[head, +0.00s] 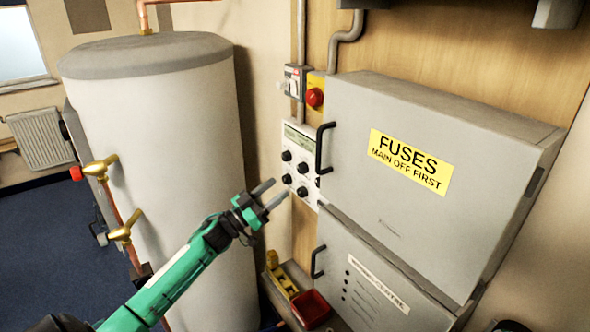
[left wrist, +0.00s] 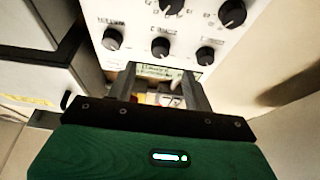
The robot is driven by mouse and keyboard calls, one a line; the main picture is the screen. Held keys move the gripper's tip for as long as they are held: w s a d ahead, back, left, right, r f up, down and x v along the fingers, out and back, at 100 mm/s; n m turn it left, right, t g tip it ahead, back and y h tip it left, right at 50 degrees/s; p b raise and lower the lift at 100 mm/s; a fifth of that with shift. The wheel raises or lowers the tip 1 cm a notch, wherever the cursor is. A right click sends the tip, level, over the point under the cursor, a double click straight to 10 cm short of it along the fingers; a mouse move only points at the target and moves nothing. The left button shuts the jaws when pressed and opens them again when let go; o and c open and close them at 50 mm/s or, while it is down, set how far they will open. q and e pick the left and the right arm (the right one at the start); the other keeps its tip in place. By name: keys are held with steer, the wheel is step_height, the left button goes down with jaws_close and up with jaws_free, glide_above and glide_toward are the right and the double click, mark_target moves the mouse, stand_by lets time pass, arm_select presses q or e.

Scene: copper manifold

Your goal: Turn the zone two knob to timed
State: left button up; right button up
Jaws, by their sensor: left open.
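The white control panel (head: 298,150) with several black knobs is on the wall left of the fuse cabinet. One knob (head: 303,168) sits on its right side, and another (head: 302,191) is lower, close to my gripper. In the left wrist view the panel (left wrist: 140,12) fills the top, with knobs (left wrist: 160,47) and a small display strip (left wrist: 150,70) between my fingers. My left gripper (head: 278,191) is open and empty, in front of the panel's lower left. My right gripper is out of view.
The grey fuse cabinet (head: 350,135) with a black handle (head: 322,147) stands out right of the panel. A white tank (head: 160,130) stands left. A red button (head: 314,97) is above the panel. A red bin (head: 311,308) sits below.

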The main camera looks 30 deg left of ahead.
mark_target(299, 171)
arm_select(q)
steer(key=p+x, duration=0.3)
steer(key=x, duration=0.3)
steer(key=shift+w+r, duration=0.2)
steer(key=shift+w, duration=0.05)
steer(key=shift+w+d+r, duration=0.15)
steer(key=shift+w+d, duration=0.1)
steer(key=shift+w, duration=0.35)
steer(key=c, duration=1)
